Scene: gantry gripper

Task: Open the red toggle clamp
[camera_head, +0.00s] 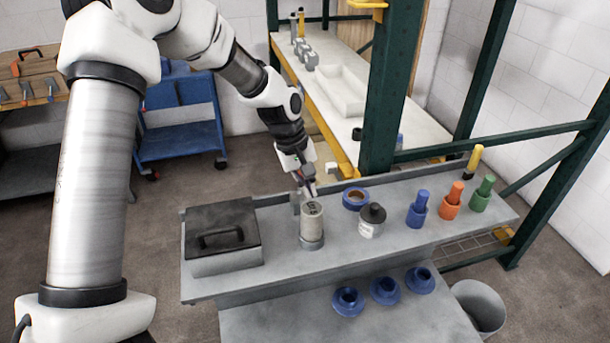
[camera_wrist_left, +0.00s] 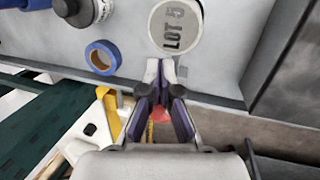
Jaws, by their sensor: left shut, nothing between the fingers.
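My left gripper (camera_head: 309,190) reaches down beside a grey cylinder (camera_head: 312,222) marked with lettering on top. In the left wrist view its fingertips (camera_wrist_left: 160,70) are together and empty, just short of the cylinder (camera_wrist_left: 176,27) in the picture. A small red part (camera_wrist_left: 160,114) shows between the finger links in that view, behind the fingertips; it may belong to the red toggle clamp, but most of it is hidden. In the head view I cannot make out the clamp's red part near the gripper. My right gripper is in neither view.
A lidded grey box (camera_head: 222,256) stands left of the cylinder. Blue tape (camera_head: 355,198), a black-capped jar (camera_head: 371,226) and blue (camera_head: 416,212), orange (camera_head: 450,205) and green (camera_head: 482,196) pieces stand to the right. A dark green post (camera_head: 390,95) rises behind.

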